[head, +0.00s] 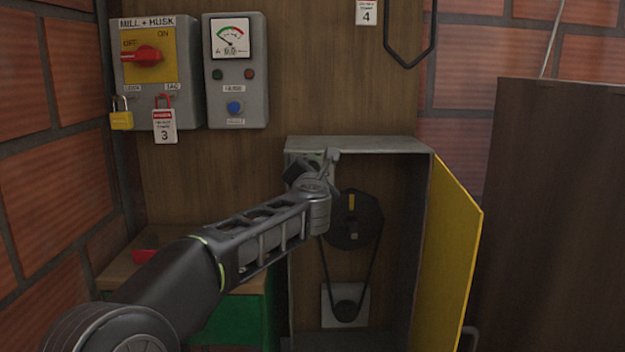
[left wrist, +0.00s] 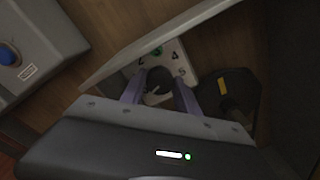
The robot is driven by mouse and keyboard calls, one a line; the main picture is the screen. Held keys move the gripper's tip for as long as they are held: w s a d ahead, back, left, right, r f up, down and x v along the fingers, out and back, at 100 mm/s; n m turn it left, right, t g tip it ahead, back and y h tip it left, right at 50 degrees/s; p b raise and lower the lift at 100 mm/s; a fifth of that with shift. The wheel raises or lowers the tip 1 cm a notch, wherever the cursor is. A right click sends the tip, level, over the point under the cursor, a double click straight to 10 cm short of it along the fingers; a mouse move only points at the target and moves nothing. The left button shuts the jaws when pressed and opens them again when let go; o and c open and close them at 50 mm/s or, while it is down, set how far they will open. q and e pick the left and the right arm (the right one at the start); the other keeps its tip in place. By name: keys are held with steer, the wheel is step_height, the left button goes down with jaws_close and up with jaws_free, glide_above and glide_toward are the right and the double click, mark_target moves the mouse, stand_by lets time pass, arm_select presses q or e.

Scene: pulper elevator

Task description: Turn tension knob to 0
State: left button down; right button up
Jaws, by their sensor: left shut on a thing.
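The tension knob (left wrist: 159,82) is a dark round knob on a pale dial plate (left wrist: 180,62) with numbers and a green mark, inside the open grey cabinet (head: 360,144). My left gripper (left wrist: 159,92) is shut on the knob, one finger on each side. A light patch shows on the knob's face, but I cannot read which number it points to. In the head view my left gripper (head: 318,170) is at the cabinet's upper left and hides the knob. My right gripper is not in view.
A black pulley (head: 352,222) and belt are inside the cabinet, right of my gripper; the pulley has a yellow mark. The yellow cabinet door (head: 452,255) stands open to the right. Switch boxes (head: 237,100) are on the wall at upper left.

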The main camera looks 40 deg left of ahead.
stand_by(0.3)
arm_select(q)
steer(key=c, duration=0.9)
jaws_free()
steer(key=v, duration=0.7)
steer(key=shift+s+d, duration=0.2)
steer(key=shift+s, duration=0.15)
steer(key=shift+f, duration=0.15)
